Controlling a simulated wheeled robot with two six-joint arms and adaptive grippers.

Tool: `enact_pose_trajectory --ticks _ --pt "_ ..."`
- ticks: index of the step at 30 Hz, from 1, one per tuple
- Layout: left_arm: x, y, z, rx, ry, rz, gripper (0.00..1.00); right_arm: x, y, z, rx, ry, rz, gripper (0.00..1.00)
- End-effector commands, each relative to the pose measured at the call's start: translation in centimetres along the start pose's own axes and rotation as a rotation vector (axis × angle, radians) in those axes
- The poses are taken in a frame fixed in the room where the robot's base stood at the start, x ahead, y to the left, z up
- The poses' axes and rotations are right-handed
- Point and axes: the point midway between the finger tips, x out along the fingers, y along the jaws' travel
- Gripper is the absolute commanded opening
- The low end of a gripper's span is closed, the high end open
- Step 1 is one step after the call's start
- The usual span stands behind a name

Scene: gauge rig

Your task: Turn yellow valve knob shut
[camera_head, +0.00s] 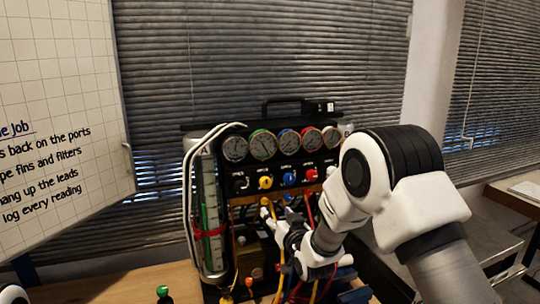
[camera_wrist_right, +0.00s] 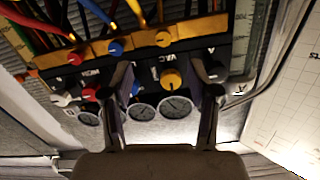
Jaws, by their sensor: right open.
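The yellow valve knob (camera_head: 265,182) is on the black front panel of the gauge rig, below the row of gauges. In the right wrist view the yellow knob (camera_wrist_right: 171,79) shows between the two fingers, nearer the right one. My right gripper (camera_wrist_right: 162,70) is open, with one finger to each side of the knob in that view. I cannot tell how far the fingertips are from the panel. In the head view the right gripper (camera_head: 284,222) is below the knob, among the hoses, and partly hidden. My left gripper is not in view.
A blue knob (camera_head: 290,179) and a red knob (camera_head: 311,175) sit right of the yellow one. Several dial gauges (camera_head: 263,145) are above. Coloured hoses hang below the panel. A cylinder (camera_head: 211,215) stands at the rig's left. A whiteboard (camera_head: 60,100) is at left.

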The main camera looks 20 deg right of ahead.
Motion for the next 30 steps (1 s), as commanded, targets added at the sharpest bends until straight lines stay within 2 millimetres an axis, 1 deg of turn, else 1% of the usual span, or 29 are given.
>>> enact_pose_trajectory --ticks 1,3,4,8,12,15,18,21,26,27,29,30 --pt "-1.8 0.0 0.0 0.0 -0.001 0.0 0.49 -0.1 -0.7 -3.6 -0.002 0.026 -0.006 0.6" --pt "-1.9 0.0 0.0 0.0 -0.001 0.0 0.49 -0.1 -0.9 -5.2 -0.004 0.046 -0.009 0.6" --pt "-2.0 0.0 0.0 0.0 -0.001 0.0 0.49 0.0 -1.0 -5.4 -0.004 0.05 -0.01 0.6" --pt "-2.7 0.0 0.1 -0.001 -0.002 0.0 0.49 1.4 -1.0 -5.5 -0.004 0.05 -0.01 0.6" --pt "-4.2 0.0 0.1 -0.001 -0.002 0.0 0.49 4.2 -1.0 -5.7 -0.004 0.05 -0.009 0.6" --pt "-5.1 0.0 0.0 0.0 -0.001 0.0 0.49 6.0 -1.0 -5.7 -0.004 0.049 -0.009 0.6" --pt "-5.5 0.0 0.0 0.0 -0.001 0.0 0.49 7.2 -1.0 -5.6 -0.004 0.048 -0.009 0.6" --pt "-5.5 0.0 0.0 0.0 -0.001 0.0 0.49 7.6 -1.0 -5.4 -0.004 0.048 -0.009 0.6" --pt "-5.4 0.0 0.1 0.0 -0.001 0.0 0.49 7.7 -1.0 -5.3 -0.004 0.047 -0.009 0.6" --pt "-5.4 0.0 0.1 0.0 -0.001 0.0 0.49 7.7 -1.0 -5.3 -0.004 0.047 -0.009 0.56" --pt "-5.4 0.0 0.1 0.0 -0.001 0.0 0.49 7.6 -1.0 -5.3 -0.004 0.047 -0.009 0.35" --pt "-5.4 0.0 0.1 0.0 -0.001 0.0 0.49 7.6 -1.0 -5.3 -0.004 0.047 -0.009 0.21"
